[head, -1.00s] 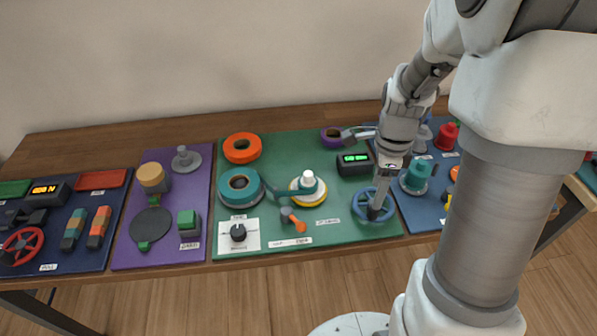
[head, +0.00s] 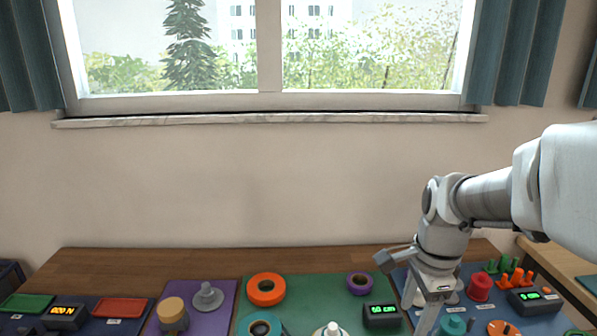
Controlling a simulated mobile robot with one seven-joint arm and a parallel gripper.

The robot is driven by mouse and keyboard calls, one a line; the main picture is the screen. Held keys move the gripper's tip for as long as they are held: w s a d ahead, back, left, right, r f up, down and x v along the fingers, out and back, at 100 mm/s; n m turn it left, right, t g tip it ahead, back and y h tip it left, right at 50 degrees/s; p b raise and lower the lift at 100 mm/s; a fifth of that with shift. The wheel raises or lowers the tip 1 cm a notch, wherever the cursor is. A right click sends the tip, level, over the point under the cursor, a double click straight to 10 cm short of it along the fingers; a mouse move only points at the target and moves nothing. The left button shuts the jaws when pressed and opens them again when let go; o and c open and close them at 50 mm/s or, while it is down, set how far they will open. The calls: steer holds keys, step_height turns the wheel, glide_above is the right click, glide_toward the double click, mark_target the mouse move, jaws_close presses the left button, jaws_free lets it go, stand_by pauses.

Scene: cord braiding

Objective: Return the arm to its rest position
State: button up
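My arm reaches in from the right edge in the head view, and its wrist hangs over the right part of the bench. My gripper (head: 430,310) points down at the boundary of the green mat (head: 310,292) and the blue mat (head: 468,302) on the right. Its tips run to the bottom edge of the picture, so I cannot tell whether it is open or shut. Nothing is seen held. The blue handwheel is out of view.
A green-lit display (head: 381,315) and a purple ring (head: 360,284) are left of my gripper. A red spool (head: 480,288), a teal part (head: 453,325) and another display (head: 530,301) are to its right. An orange ring (head: 266,290) lies farther left. The wall and window are behind.

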steer(key=s+a+r+n+t, duration=0.2)
steer(key=s+a+r+n, duration=0.1)
steer(key=n, duration=0.5)
steer(key=s+a+r+n+t+p, duration=0.1)
steer(key=s+a+r+n+t, duration=0.1)
steer(key=s+r+n, duration=0.3)
steer(key=shift+s+a+n+t, duration=0.3)
steer(key=shift+s+a+n, duration=0.3)
steer(key=shift+s+n, duration=1.3)
steer(key=shift+w+r+n, duration=0.1)
steer(key=shift+w+n, duration=0.2)
